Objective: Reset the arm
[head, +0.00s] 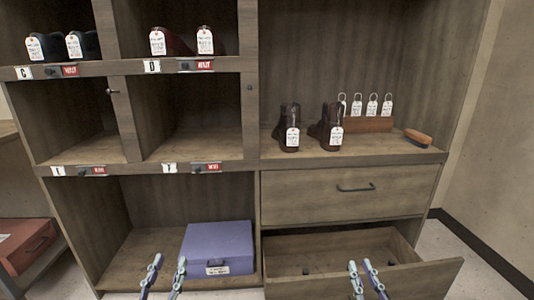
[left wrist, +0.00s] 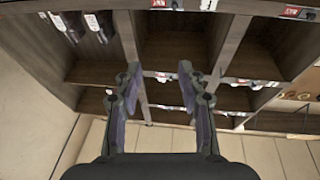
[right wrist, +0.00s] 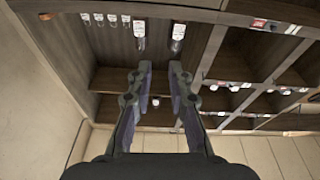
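My left gripper (head: 167,270) is at the bottom of the head view, in front of the lower left compartment and a purple box (head: 217,246). Its fingers are apart with nothing between them, as the left wrist view (left wrist: 158,85) also shows. My right gripper (head: 367,275) is at the bottom of the head view, in front of the pulled-out lower drawer (head: 437,276). Its fingers are apart and empty, as the right wrist view (right wrist: 157,85) also shows. Neither gripper is seen touching anything.
The wooden shelf unit (head: 250,120) fills the view. Dark brown boots (head: 290,118) with tags, a tag holder (head: 366,123) and a brush (head: 418,137) stand on the right shelf. The upper drawer (head: 345,193) is shut. A red box (head: 27,243) sits at far left. Compartments E and F are empty.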

